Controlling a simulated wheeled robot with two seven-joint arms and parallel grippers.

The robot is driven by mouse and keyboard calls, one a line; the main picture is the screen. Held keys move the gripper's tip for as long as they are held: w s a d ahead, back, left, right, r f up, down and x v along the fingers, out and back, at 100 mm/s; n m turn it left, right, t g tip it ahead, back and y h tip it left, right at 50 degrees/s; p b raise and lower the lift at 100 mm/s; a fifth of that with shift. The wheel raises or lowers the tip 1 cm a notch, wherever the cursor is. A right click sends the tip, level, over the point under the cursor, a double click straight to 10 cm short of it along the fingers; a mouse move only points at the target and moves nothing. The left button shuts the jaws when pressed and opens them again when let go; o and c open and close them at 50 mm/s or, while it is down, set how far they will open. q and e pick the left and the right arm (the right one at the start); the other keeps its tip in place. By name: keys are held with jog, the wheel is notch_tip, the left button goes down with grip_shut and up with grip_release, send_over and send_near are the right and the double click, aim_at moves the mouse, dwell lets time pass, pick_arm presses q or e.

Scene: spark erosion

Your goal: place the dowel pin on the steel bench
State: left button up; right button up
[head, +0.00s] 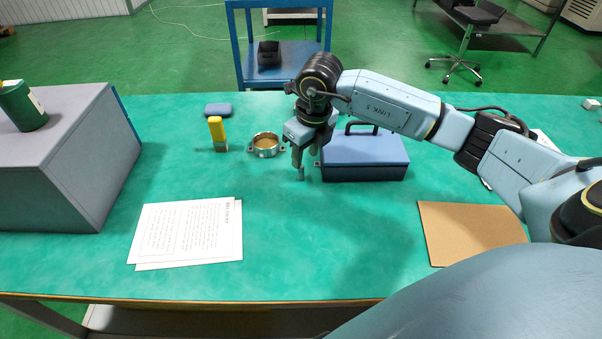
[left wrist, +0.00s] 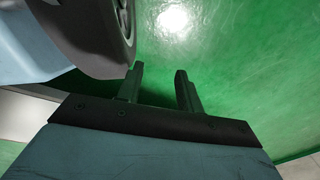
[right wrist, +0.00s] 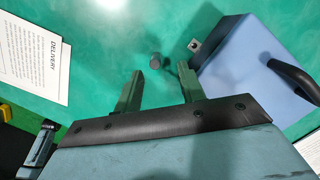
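The dowel pin is a small grey cylinder (head: 300,174), roughly upright at the green bench top (head: 290,230), left of the blue toolbox. In the right wrist view the pin (right wrist: 156,61) shows just beyond the fingertips, between their lines, with green around it. Whether its foot touches the bench is hard to tell. My right gripper (head: 305,160) points down over the pin; its fingers (right wrist: 160,72) are apart with nothing between them. My left gripper is outside the head view. In the left wrist view its fingers (left wrist: 159,70) are apart and empty over green floor.
The blue toolbox (head: 365,160) stands close right of my right gripper. A brass-coloured ring (head: 265,145), a yellow object (head: 217,133), printed sheets (head: 190,232), a brown board (head: 470,235) and a grey cabinet (head: 50,165) are around. The front middle of the bench is clear.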

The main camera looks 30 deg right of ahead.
aim_at(301, 172)
jog(key=f, duration=0.3)
jog(key=a+f+b, duration=0.1)
jog(key=f, duration=0.1)
jog(key=shift+w, duration=0.35)
pick_arm(q)
jog(key=w, duration=0.3)
jog(key=shift+d+r, duration=0.2)
jog(key=shift+r, duration=0.2)
pick_arm(e)
jog(key=shift+c, duration=0.3)
grip_shut()
